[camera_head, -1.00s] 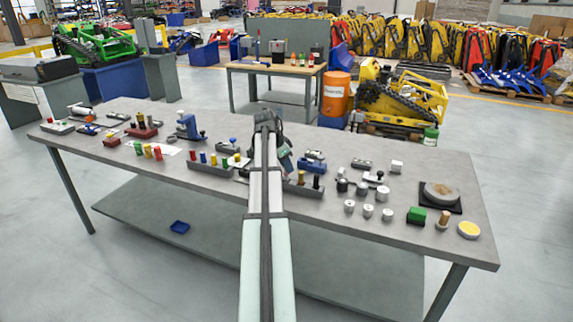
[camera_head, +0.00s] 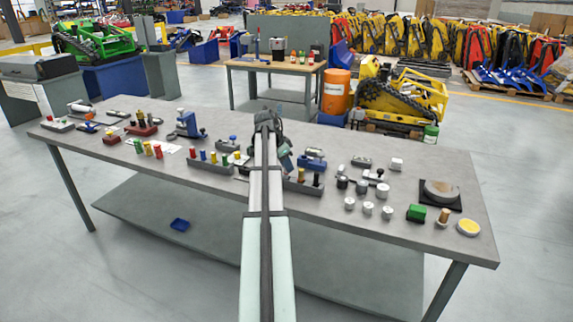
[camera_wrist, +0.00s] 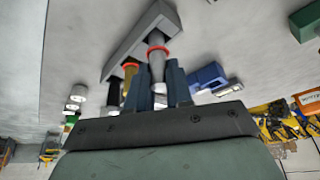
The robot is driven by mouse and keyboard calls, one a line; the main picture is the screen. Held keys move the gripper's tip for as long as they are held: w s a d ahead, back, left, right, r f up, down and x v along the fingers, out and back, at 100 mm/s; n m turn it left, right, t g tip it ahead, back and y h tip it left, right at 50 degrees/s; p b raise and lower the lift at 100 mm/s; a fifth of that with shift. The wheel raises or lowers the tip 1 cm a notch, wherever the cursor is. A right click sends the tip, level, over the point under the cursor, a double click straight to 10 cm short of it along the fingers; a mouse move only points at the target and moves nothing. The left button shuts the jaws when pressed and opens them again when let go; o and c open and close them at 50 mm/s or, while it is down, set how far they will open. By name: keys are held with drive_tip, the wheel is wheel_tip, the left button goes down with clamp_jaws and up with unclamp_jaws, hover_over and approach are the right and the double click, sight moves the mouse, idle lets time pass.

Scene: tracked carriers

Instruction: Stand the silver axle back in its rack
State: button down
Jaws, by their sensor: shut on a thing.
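The silver axle (camera_wrist: 157,57), with an orange-red ring, is held between the blue-grey fingers of my gripper (camera_wrist: 158,68) in the wrist view. Its far end meets or overlaps the grey rack (camera_wrist: 150,27); I cannot tell whether it sits in a hole. A gold axle (camera_wrist: 130,73) and a black axle (camera_wrist: 113,94) stand in the same rack beside it. In the head view the rack (camera_head: 309,191) is partly behind my arm, with the gold axle (camera_head: 301,175) and black axle (camera_head: 316,180) upright. My arm hides the silver axle there.
Left of my arm stands another rack (camera_head: 210,166) with coloured pegs. Behind the axle rack is a blue device (camera_head: 313,160).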

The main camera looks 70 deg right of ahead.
drive_tip(key=shift+f, duration=0.7)
idle(0.3)
drive_tip(key=c, duration=0.9)
unclamp_jaws()
drive_tip(key=shift+c, duration=0.2)
drive_tip(key=shift+o, duration=0.4)
drive_tip(key=o, duration=0.4)
drive_tip(key=shift+r, duration=3.5)
